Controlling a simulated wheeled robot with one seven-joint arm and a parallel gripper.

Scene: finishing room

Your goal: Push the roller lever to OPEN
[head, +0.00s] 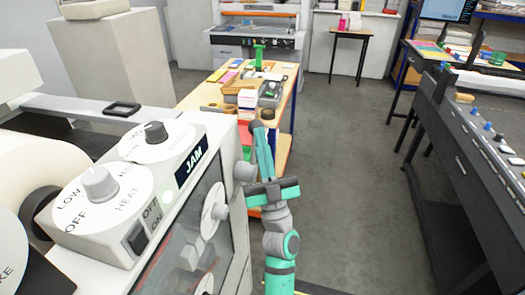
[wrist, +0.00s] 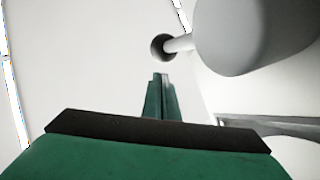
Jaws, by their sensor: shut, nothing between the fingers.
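The roller lever has a dark round knob (head: 256,126) and a light grey hub (head: 244,171) on the right side of the white machine (head: 236,240). In the wrist view the dark knob (wrist: 160,47) sits on a thin pale rod from the big grey hub (wrist: 240,35) at upper right. My gripper (head: 259,135) is shut and empty, its green fingers pointing at the knob. In the wrist view its fingertips (wrist: 160,77) are just below the knob; whether they touch is unclear. No OPEN marking for the lever is legible.
A cluttered wooden table (head: 205,92) stands behind. A long dark machine (head: 470,160) is at right. The grey floor (head: 345,170) between is clear.

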